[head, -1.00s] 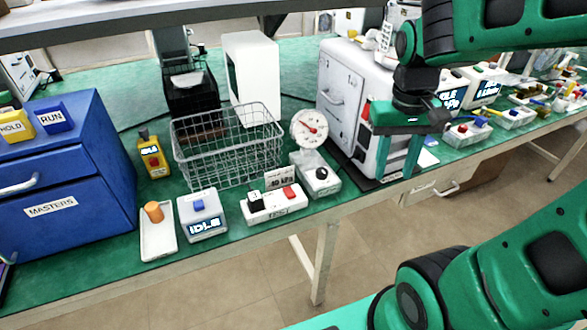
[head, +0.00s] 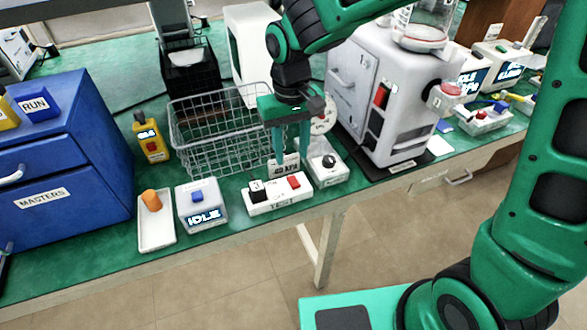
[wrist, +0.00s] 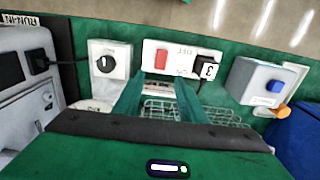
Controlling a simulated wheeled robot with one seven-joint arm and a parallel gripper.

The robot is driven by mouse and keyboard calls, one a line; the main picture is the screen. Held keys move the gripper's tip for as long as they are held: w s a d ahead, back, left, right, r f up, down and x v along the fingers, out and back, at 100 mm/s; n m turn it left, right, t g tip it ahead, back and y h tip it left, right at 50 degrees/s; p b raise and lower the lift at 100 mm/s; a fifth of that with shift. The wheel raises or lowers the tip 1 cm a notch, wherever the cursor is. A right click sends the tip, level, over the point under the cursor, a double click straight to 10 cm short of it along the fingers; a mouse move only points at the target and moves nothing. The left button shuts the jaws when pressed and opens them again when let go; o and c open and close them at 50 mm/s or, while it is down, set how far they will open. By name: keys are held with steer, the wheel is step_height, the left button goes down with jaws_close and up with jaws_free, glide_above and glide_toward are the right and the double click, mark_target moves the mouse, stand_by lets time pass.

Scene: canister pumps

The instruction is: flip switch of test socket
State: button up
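The test socket is a white strip (head: 278,203) labelled TEST at the front of the green bench. It has a red switch (head: 294,181) on its right and a black plug (head: 257,190) on its left. My gripper (head: 292,159) points down above and just behind the socket, apart from it, with its two fingers spread and nothing between them. In the wrist view the red switch (wrist: 160,61) shows just beyond and between the fingertips (wrist: 159,80), and the black plug (wrist: 208,66) lies beyond the right finger.
A small white box with a black knob (head: 329,161) stands right of the socket, and a scale-like box reading IDLE (head: 203,206) stands left. A wire basket (head: 205,140) and a partly hidden round gauge (head: 325,118) are behind. A white machine (head: 400,100) stands at right.

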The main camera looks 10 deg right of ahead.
mark_target(292, 177)
step_height(292, 177, down, 7)
steer(key=shift+f, duration=0.2)
stand_by(0.3)
jaws_close()
